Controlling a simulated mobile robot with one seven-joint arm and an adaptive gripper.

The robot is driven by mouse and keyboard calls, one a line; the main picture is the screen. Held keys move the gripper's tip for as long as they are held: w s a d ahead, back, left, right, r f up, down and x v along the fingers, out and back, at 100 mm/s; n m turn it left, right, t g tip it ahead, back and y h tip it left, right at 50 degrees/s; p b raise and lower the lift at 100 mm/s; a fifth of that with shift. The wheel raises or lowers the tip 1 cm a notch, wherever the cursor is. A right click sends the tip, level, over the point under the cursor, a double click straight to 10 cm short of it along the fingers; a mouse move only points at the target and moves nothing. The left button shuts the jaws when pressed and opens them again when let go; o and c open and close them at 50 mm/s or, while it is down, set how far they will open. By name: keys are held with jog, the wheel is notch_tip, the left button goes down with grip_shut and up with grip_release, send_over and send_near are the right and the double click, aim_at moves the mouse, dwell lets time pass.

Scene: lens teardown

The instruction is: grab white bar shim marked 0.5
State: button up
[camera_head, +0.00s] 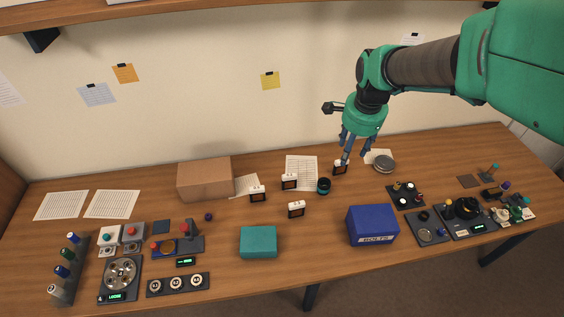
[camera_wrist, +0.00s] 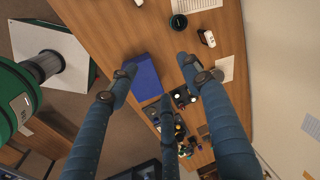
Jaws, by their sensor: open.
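Several small blocks with white tops and dark, orange-framed fronts stand on the wooden table; they look like the bar shims, but their markings are too small to read. One block (camera_head: 339,169) is right below my gripper (camera_head: 346,158), partly behind its fingertips. Other blocks stand to the left: one at centre (camera_head: 289,182), one farther left (camera_head: 257,194), one nearer the front (camera_head: 296,209). In the wrist view my open gripper (camera_wrist: 155,66) has spread fingers with nothing between them; a white block (camera_wrist: 207,38) lies beyond the right finger. I cannot tell whether the fingertips touch the block.
A dark round jar (camera_head: 323,186) stands left of the block under my gripper, and a round metal tin (camera_head: 384,164) to its right. A blue box marked BOLTS (camera_head: 372,225) and a teal box (camera_head: 258,242) are nearer the front. A cardboard box (camera_head: 204,179) stands at the back left.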

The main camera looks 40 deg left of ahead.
jog(key=s+a+f+m+g+p, duration=0.1)
jog(key=a+f+p, duration=0.1)
jog(key=a+f, duration=0.5)
jog(key=s+a+f+m+p, duration=0.1)
jog(key=a+f, duration=0.2)
jog(key=a, duration=0.8)
jog(key=m+h+p, duration=0.1)
jog(key=p, duration=0.2)
send_over(255, 189)
jog(key=shift+g, duration=0.3)
notch_tip(255, 189, down, 12)
jog(key=shift+w+r, duration=0.1)
jog(key=shift+f, duration=4.35)
jog(key=shift+s+f, duration=0.2)
jog(key=shift+f, duration=2.4)
